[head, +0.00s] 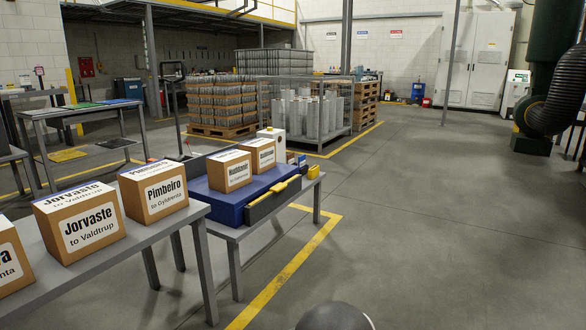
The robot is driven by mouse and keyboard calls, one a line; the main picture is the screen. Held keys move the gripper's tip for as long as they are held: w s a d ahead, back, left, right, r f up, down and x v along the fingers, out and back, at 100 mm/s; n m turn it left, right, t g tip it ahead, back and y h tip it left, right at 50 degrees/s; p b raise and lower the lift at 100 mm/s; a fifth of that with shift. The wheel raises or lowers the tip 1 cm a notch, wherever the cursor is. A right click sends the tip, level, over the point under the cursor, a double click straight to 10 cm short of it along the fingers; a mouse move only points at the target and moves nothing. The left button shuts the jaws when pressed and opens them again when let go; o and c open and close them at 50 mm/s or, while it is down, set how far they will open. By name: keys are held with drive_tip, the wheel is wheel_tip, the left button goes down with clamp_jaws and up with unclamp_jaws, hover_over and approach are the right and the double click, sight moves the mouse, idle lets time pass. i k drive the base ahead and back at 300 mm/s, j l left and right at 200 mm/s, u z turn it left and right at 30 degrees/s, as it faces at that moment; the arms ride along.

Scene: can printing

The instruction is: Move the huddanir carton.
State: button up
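The huddanir carton (230,171) is a brown cardboard box with a white label. It sits upright on the blue block-like surface (212,197) on a low grey table, in the middle left of the head view. Another carton (258,155) with a white label stands just behind it to the right, its print too small to read surely. My gripper is not in view.
The nearer grey table (120,262) holds the Pimbeiro carton (152,191), the Jorvaste carton (78,222) and a cut-off carton (12,260). A yellow bar-like piece (273,191) lies along the blue surface's front. The floor to the right is clear.

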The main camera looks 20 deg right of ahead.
sight(229, 170)
drive_tip(key=z, duration=0.25)
drive_tip(key=i+u, duration=0.15)
drive_tip(key=i, duration=2.5)
